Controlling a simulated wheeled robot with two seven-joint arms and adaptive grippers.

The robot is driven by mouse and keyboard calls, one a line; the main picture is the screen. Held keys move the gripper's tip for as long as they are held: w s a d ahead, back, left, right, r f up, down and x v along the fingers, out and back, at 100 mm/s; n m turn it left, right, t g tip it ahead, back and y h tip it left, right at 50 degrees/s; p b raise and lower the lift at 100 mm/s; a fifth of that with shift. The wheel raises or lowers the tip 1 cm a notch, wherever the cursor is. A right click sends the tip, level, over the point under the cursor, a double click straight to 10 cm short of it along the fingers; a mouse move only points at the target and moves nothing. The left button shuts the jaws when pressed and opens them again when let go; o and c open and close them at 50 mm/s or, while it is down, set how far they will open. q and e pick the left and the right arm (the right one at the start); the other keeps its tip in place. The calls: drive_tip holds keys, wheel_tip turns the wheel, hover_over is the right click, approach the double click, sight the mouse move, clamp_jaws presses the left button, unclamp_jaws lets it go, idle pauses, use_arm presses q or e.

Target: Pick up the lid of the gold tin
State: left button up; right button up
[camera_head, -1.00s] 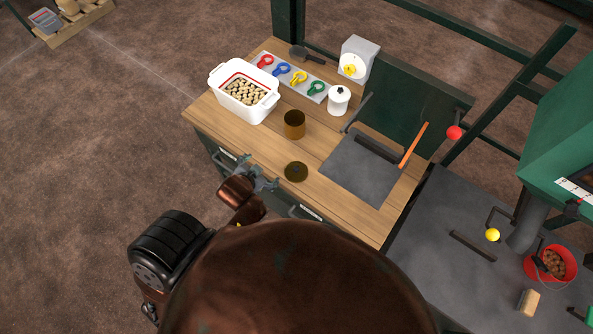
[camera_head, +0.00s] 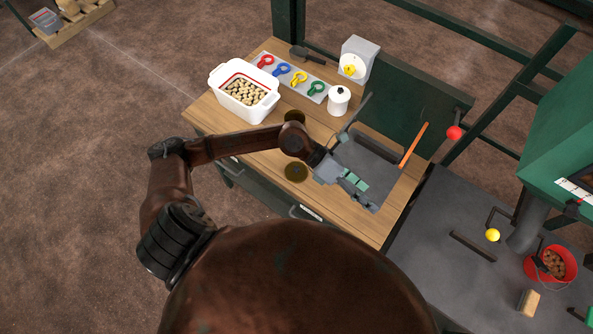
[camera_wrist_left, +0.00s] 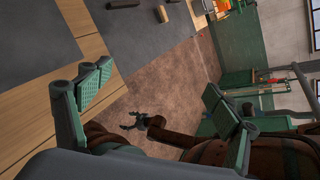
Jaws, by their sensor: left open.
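The gold tin (camera_head: 294,117) stands on the wooden worktop, mostly hidden behind my left forearm; only its top shows. A round, dark gold lid (camera_head: 296,172) lies flat on the wood in front of it. My left gripper (camera_head: 362,192) is open and empty, over the grey plate to the right of the lid and apart from it. In the left wrist view its two green-padded fingers (camera_wrist_left: 168,103) are spread wide, with no lid between them. My right gripper (camera_wrist_left: 133,120) shows small and dark over the floor there; its opening is unclear.
A white tub of corks (camera_head: 229,103) stands at the worktop's left, with a white lidded jar (camera_head: 339,100) and coloured rings (camera_head: 284,68) at the back. An upright handle (camera_head: 357,113) rises by the grey plate (camera_head: 392,174). Front wood is clear.

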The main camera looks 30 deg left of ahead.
use_arm(q)
drive_tip(key=a+f+m+y, duration=0.2)
drive_tip(key=a+f+y, duration=0.2)
drive_tip(key=a+f, duration=0.2)
drive_tip(key=g+y, duration=0.1)
drive_tip(key=y, duration=0.7)
hover_over(294, 169)
drive_tip(key=f, duration=0.4)
drive_tip(key=shift+w+d+f, duration=0.1)
drive_tip(key=shift+d+f, duration=0.1)
drive_tip(key=shift+f, duration=0.05)
drive_tip(key=shift+a+f, duration=0.15)
drive_tip(key=shift+f, duration=0.25)
wheel_tip(294, 169, down, 7)
drive_tip(key=shift+r, duration=0.15)
drive_tip(key=c, duration=1)
